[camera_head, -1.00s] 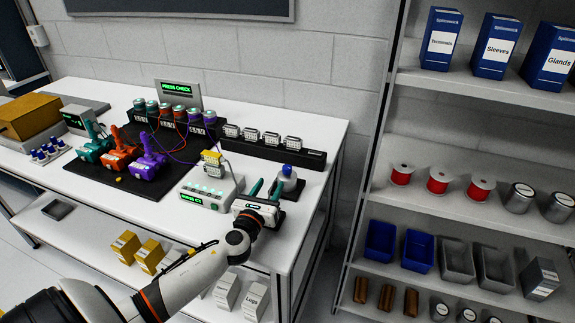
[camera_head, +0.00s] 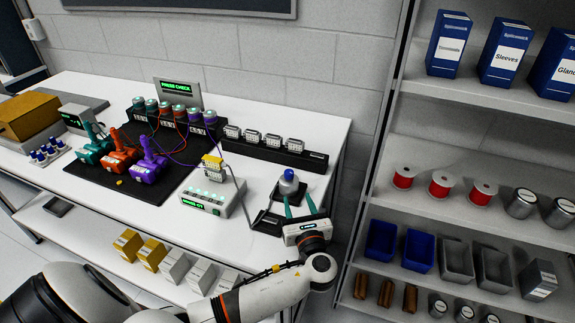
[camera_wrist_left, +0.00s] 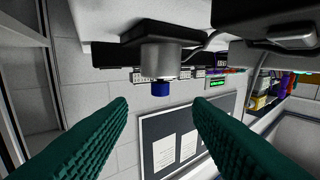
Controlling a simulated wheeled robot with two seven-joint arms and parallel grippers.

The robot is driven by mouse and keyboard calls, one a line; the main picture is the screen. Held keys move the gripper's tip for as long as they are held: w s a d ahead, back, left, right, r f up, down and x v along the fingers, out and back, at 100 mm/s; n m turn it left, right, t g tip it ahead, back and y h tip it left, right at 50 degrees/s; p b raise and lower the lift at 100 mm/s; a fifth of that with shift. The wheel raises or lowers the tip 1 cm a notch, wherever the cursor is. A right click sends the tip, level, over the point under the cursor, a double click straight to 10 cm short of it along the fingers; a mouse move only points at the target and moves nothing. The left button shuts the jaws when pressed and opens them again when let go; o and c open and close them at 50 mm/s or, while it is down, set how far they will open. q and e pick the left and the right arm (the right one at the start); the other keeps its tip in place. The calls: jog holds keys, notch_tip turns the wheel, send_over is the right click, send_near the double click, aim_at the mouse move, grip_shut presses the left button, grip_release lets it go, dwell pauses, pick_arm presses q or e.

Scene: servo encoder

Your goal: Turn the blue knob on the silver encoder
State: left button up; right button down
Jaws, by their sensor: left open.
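The silver encoder (camera_head: 288,187) stands upright on a dark base near the table's right end. Its blue knob (camera_head: 288,174) is on top. My left gripper (camera_head: 299,206) is open, its teal fingers just in front of the encoder on the near side. In the left wrist view, the encoder body (camera_wrist_left: 160,58) and blue knob (camera_wrist_left: 161,88) appear upside down beyond and between the spread green fingers (camera_wrist_left: 160,110). Nothing is between the fingers. My right gripper is not in view.
A white box with a green display (camera_head: 208,196) stands left of the encoder, with a grey cable running from it. A black strip with several connectors (camera_head: 275,148) lies behind. The shelf rack (camera_head: 440,195) stands to the right. Orange, teal and purple devices (camera_head: 118,160) sit further left.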

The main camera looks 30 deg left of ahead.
aim_at(290, 177)
pick_arm(q)
jog(key=shift+w+r+g, duration=0.15)
jog(key=shift+w+g, duration=0.15)
jog(key=shift+w, duration=0.05)
jog(key=shift+w+a+r+y, duration=0.1)
jog(key=shift+w+a+y, duration=0.05)
jog(key=shift+a+y, duration=0.15)
jog(key=p+x, duration=0.1)
jog(key=x, duration=0.9)
jog(key=shift+w+a, duration=0.1)
jog(key=shift+w, duration=0.05)
jog(key=shift+c, duration=0.3)
jog(key=c, duration=0.9)
